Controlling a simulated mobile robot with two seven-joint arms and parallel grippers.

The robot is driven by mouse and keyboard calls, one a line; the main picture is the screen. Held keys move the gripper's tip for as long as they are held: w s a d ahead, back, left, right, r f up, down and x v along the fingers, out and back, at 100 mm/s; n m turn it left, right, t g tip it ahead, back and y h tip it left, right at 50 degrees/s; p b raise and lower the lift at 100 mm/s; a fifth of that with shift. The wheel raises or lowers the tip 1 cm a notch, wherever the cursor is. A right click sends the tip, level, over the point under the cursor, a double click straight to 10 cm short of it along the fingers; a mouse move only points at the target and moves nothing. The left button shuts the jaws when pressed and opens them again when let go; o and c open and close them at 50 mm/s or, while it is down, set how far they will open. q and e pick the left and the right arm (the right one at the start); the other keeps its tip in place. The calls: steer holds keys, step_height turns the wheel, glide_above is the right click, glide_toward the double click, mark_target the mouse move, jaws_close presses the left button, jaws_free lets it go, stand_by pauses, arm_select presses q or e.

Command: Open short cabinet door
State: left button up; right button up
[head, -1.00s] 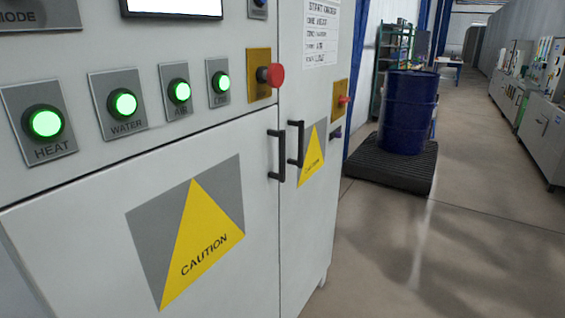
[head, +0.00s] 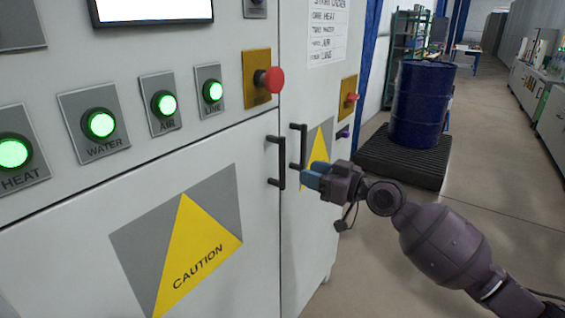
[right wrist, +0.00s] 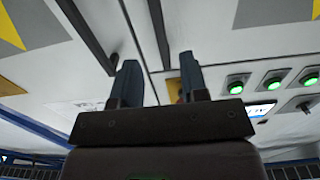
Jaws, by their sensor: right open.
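The short cabinet door (head: 60,240) is the light grey panel under the row of green buttons, and it is shut. Its black vertical bar handle (head: 281,165) is at its right edge. In the right wrist view, that handle (right wrist: 159,32) lies above the gap between my fingertips, with no contact visible. My right gripper (head: 309,176) has blue fingers and is just right of the handle, in front of the tall door. It also shows in the right wrist view (right wrist: 157,82), open and empty. My left gripper is not in view.
The taller door (head: 306,235) on the right has its own black handle (head: 304,143), close beside my gripper. A red emergency button (head: 270,80) sticks out above the short door. A blue drum (head: 418,105) stands on a black pallet.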

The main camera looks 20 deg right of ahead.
mark_target(285, 164)
steer(key=p+x, duration=0.1)
steer(key=x, duration=0.7)
steer(key=shift+w+a, duration=0.25)
steer(key=shift+w, duration=0.1)
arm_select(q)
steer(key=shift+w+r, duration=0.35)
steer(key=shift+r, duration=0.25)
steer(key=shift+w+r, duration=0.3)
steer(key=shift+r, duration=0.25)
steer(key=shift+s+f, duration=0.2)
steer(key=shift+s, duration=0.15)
arm_select(e)
jaws_close()
